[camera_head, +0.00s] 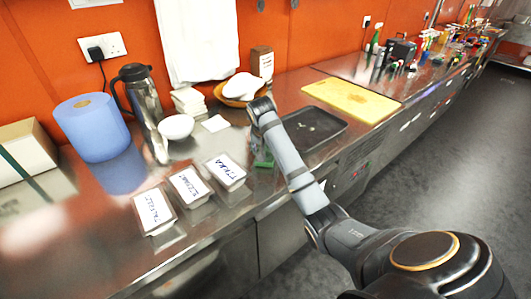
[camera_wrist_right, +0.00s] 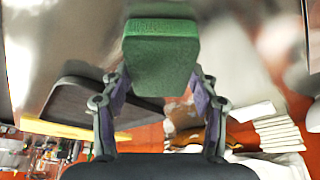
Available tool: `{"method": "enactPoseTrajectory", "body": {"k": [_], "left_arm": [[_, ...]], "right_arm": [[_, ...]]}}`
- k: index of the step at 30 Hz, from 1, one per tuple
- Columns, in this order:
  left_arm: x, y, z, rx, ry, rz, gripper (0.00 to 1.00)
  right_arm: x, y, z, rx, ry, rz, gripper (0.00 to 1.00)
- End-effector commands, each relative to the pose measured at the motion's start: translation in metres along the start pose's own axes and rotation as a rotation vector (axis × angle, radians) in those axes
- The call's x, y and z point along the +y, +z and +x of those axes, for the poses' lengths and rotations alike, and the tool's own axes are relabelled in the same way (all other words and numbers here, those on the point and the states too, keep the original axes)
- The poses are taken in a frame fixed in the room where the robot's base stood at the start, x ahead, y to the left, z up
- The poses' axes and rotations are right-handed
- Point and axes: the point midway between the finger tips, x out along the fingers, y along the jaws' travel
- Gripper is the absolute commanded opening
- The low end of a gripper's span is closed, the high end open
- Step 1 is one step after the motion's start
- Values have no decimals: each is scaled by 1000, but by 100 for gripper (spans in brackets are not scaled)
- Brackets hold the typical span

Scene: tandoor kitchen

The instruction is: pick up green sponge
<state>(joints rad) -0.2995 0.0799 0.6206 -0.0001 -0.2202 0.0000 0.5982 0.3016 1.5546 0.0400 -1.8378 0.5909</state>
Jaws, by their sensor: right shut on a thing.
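The green sponge (camera_wrist_right: 160,58) fills the upper middle of the right wrist view, between the two fingers of my right gripper (camera_wrist_right: 160,85). The gripper is shut on it. In the head view a small part of the green sponge (camera_head: 263,160) shows beside my right gripper (camera_head: 258,140), over the steel counter left of the dark tray. My arm hides the rest of it there. I cannot tell whether the sponge touches the counter. My left gripper is not in view.
A dark tray (camera_head: 327,133) lies right of the gripper, with a yellow cutting board (camera_head: 340,97) beyond it. Several labelled tubs (camera_head: 226,170) stand to the left. A white bowl (camera_head: 176,127), steel jug (camera_head: 143,100) and blue roll (camera_head: 92,128) stand further left.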

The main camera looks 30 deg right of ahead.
Motion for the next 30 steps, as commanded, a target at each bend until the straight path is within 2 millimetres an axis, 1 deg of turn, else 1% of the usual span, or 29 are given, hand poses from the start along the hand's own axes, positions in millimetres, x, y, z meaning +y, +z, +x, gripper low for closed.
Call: {"method": "enactPoseTrajectory", "body": {"k": [3,5,8,11,12,13,18,19,21,23,24,26,28,30], "left_arm": [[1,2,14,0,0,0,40],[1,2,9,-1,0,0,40],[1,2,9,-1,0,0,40],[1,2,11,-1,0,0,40],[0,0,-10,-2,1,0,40],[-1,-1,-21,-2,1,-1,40],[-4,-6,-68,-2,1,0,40],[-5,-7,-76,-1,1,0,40],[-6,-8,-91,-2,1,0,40],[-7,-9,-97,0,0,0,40],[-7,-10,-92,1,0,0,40],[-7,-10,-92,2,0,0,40],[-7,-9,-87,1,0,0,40],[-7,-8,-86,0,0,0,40]], "right_arm": [[0,0,1,2,-1,0,47],[0,-6,-12,4,-2,1,47],[0,-14,-32,4,-2,3,47],[13,-11,-54,7,1,2,47],[17,-14,-72,2,3,0,47],[20,-13,-79,0,4,0,47],[37,-10,-114,1,5,-1,47],[43,-7,-120,1,7,-3,47],[61,6,-133,3,11,-6,47],[74,16,-142,5,12,-7,47],[79,21,-142,6,9,-4,47],[86,28,-148,5,9,-5,47],[92,32,-150,7,5,-2,47],[95,35,-154,5,3,-1,47]]}}
